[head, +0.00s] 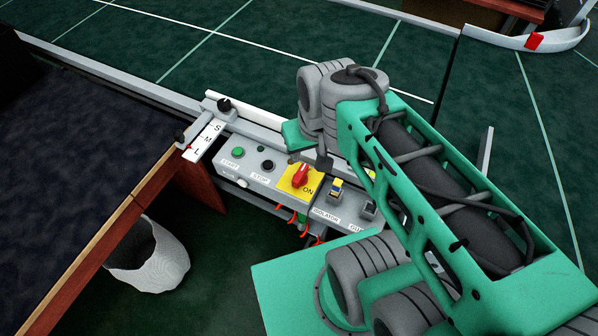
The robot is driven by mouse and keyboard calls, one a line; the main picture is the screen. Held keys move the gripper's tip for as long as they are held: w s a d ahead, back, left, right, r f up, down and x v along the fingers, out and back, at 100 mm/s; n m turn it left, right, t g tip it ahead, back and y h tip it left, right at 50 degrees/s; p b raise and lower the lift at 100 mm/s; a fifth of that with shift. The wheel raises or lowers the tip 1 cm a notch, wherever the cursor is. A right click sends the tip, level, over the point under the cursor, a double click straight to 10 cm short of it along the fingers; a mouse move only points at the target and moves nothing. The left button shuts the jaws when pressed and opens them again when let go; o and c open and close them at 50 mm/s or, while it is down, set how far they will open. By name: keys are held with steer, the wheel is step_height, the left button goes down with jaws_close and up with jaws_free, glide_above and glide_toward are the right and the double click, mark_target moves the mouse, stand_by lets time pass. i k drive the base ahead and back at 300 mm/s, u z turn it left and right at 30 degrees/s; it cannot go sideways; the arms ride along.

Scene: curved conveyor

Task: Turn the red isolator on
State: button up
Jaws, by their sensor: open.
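The red isolator (300,176) is a rotary knob on a yellow plate (287,185) on the front of a grey control panel (232,180). The word ON shows on the plate to the lower right of the knob. The knob's handle stands roughly upright in the picture, not lined up with ON. My gripper (323,162) shows only as a small dark part below my wrist, just above and right of the knob. It is open and seems apart from the knob. My arm hides most of it.
A green START button (238,152) and a black STOP button (267,165) sit left of the isolator. A lever with S, M, L marks (204,138) is at the panel's left end. A white bin (150,258) stands below left.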

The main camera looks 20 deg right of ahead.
mark_target(300, 178)
steer(key=k, duration=0.55)
steer(key=u, duration=1.1)
steer(key=i, duration=1)
steer(key=u, duration=0.1)
